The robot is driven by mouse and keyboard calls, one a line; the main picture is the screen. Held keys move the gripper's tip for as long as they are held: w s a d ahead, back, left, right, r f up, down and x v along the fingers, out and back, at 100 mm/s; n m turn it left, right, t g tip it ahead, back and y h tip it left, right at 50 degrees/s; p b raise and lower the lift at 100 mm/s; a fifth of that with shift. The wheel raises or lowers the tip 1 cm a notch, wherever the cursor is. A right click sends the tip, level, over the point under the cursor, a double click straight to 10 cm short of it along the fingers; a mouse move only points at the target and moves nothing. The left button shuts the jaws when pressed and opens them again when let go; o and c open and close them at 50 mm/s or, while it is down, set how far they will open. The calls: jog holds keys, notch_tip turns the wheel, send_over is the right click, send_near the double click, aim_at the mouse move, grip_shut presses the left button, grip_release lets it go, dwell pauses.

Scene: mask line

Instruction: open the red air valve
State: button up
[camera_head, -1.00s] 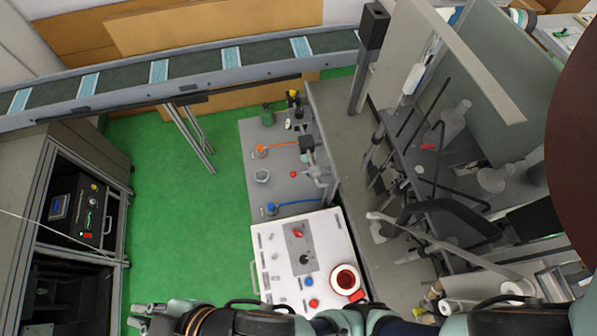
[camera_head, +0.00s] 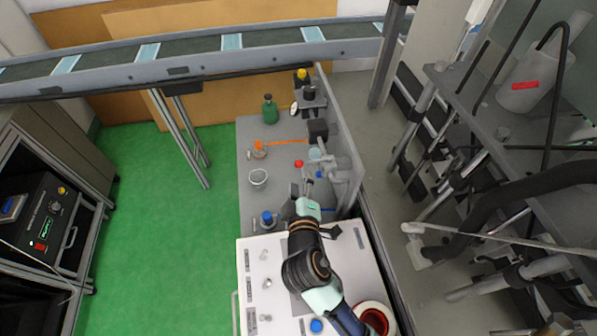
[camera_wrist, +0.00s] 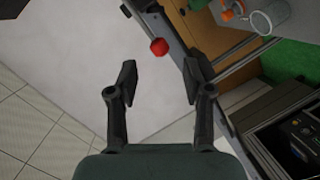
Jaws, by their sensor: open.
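A small red knob (camera_head: 298,163), which I take to be the red air valve, is at the grey bench in the head view, just beyond my gripper (camera_head: 307,188). In the wrist view a round red knob (camera_wrist: 159,46) shows above the gap between the fingertips of my gripper (camera_wrist: 160,78). It looks like the same knob, and its mount is mostly unseen. The fingers are apart with nothing between them. The knob lies ahead of the fingertips, not clasped. In the head view my arm covers part of the white panel.
Grey pipework (camera_head: 345,170) is close right of the gripper. A red-and-white roll (camera_head: 375,318) is on the white panel (camera_head: 262,300).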

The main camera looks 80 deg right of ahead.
aim_at(299, 166)
jog(key=b+x, duration=0.1)
jog(key=x, duration=0.6)
jog(key=shift+w+d, duration=0.1)
jog(key=shift+d, duration=0.3)
grip_shut()
